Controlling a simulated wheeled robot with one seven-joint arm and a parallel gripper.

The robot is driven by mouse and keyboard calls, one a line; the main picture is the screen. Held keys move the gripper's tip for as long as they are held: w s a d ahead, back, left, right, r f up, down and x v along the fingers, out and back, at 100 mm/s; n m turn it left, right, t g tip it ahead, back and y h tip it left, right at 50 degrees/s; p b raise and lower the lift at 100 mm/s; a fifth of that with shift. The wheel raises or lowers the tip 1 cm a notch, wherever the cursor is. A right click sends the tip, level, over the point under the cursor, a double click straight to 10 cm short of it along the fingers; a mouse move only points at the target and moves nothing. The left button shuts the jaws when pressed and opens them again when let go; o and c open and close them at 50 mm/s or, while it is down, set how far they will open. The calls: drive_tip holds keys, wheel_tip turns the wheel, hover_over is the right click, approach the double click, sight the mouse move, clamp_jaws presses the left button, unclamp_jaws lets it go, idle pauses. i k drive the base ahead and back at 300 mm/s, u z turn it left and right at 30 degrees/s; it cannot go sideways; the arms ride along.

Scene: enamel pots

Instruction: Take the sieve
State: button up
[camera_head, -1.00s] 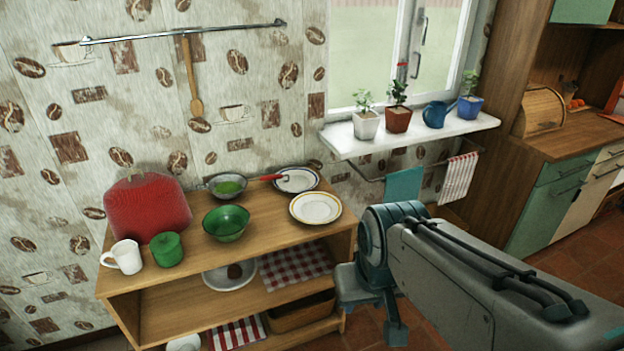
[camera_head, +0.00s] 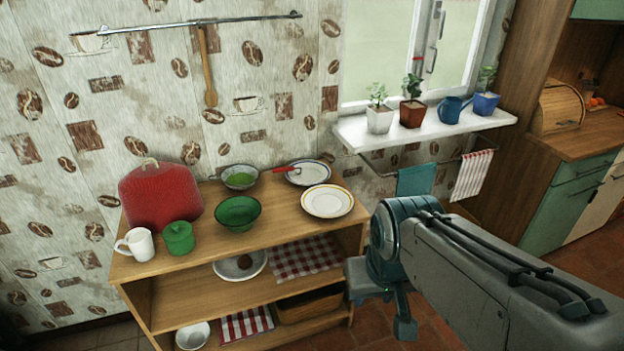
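The sieve (camera_head: 240,178) is a round, grey-rimmed bowl with green showing inside it. It sits at the back of the shelf unit's wooden top, behind a green bowl (camera_head: 238,213). Its red handle (camera_head: 285,169) points right and reaches over the edge of a white plate (camera_head: 308,174). My arm comes in from the lower right, and its end with my gripper (camera_head: 385,300) hangs in front of the shelf's right side, apart from the sieve. The finger opening is not clear from this angle.
A yellow-rimmed plate (camera_head: 327,201) lies right. A wooden spoon (camera_head: 207,75) hangs above. Potted plants line the windowsill (camera_head: 425,130).

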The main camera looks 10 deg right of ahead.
sight(237, 177)
drive_tip(key=z, duration=0.6)
drive_tip(key=i, duration=1.35)
drive_tip(key=u, duration=0.8)
drive_tip(key=i, duration=0.35)
drive_tip(key=u, duration=0.2)
